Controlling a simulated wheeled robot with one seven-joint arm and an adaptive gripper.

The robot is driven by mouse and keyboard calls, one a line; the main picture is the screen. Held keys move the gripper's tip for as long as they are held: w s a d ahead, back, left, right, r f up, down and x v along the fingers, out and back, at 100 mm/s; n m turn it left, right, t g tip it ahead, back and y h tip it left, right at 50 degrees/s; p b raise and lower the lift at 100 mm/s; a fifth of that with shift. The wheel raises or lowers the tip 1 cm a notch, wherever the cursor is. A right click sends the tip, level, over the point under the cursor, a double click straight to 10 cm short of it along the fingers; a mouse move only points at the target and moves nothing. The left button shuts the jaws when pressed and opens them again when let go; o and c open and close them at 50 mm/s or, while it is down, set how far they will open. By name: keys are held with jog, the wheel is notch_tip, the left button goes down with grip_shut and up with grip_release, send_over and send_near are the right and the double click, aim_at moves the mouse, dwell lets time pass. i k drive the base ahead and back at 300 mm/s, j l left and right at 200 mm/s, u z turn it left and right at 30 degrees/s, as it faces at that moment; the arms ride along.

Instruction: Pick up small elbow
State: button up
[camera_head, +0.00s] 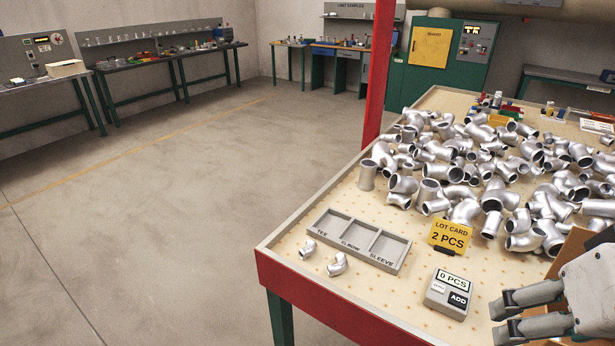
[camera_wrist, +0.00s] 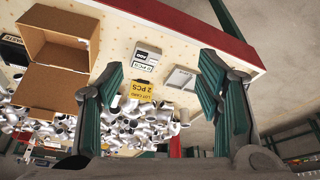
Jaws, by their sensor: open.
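Two small silvery bent pipe fittings that look like small elbows lie on the table in the head view, in front of the sorting tray: a left elbow (camera_head: 307,248) and a right elbow (camera_head: 337,264). They are apart from each other. The grey tray (camera_head: 398,266) has three compartments marked TEE, ELBOW and SLEEVE, all empty. A big pile of similar fittings (camera_head: 465,210) lies behind; elbows are mixed in it. My gripper (camera_head: 499,317) is at the lower right of the head view, open and empty, well away from both front elbows. In the wrist view its fingers (camera_wrist: 161,64) are spread wide.
A yellow lot card (camera_head: 450,236) reads 2 PCS. A counter box (camera_head: 449,293) reads 0 PCS. An open cardboard box (camera_wrist: 58,52) stands near my gripper in the wrist view. A red post (camera_head: 379,75) rises at the table's far left side. The table's front left corner is mostly clear.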

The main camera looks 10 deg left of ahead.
aim_at(304, 252)
jog(key=u, duration=0.65)
jog(key=i+l+u, duration=0.2)
jog(key=u, duration=0.3)
jog(key=i+l+u, duration=0.15)
jog(key=l+u, duration=0.3)
jog(key=i+l+u, duration=0.15)
jog(key=l+u, duration=0.15)
jog(key=u, duration=0.2)
